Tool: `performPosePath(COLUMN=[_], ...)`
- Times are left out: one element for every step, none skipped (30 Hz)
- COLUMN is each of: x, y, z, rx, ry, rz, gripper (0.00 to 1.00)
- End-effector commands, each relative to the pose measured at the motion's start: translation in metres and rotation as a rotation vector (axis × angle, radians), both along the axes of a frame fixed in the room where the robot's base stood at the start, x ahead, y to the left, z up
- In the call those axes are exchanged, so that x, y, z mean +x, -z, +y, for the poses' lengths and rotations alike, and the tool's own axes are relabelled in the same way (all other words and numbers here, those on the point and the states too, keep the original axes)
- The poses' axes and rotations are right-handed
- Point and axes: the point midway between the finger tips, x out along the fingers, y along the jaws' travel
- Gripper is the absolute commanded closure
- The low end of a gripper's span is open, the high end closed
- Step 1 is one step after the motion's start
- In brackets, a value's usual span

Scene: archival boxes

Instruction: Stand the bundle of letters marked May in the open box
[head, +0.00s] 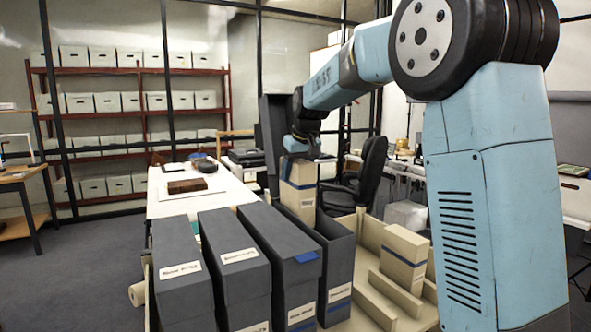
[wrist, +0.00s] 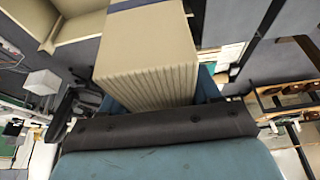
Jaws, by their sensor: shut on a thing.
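My gripper (head: 303,142) is shut on the top of a cream bundle of letters (head: 299,180) with a blue band and a small label, too small to read. The bundle hangs upright at the far end of the open dark grey box (head: 340,262). Its lower end meets the box's rim line in the head view; I cannot tell how far inside it is. A tall dark panel (head: 271,130), apparently the raised lid, stands behind.
Several closed dark boxes with labels (head: 235,262) stand in a row left of the open box. Another cream, blue-banded bundle (head: 404,250) stands in a pale wooden tray (head: 372,300) at the right. A white table (head: 160,207) and an office chair (head: 362,170) lie behind.

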Motion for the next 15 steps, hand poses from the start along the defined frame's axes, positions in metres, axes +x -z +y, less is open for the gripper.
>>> performPosePath(x=[0.0, 0.0, 0.0, 0.0, 0.0, 0.0, 0.0, 0.0, 0.0, 0.0, 0.0, 0.0, 0.0, 0.0, 0.0], y=[0.001, 0.002, 0.003, 0.004, 0.005, 0.006, 0.007, 0.007, 0.009, 0.009, 0.01, 0.011, 0.012, 0.013, 0.014], z=[0.0, 0.0, 0.0, 0.0, 0.0, 0.0, 0.0, 0.0, 0.0, 0.0, 0.0, 0.0, 0.0, 0.0, 0.0], rx=[0.0, 0.0, 0.0, 0.0, 0.0, 0.0, 0.0, 0.0, 0.0, 0.0, 0.0, 0.0, 0.0, 0.0, 0.0], ry=[0.0, 0.0, 0.0, 0.0, 0.0, 0.0, 0.0, 0.0, 0.0, 0.0, 0.0, 0.0, 0.0, 0.0, 0.0], rz=[-0.001, -0.001, -0.001, -0.001, -0.001, -0.001, -0.001, -0.001, -0.001, -0.001, -0.001, -0.001, -0.001, -0.001, -0.001], gripper=[1.0, 1.0, 1.0, 1.0, 1.0, 1.0, 1.0, 1.0, 1.0, 1.0, 1.0, 1.0, 1.0, 1.0, 1.0])
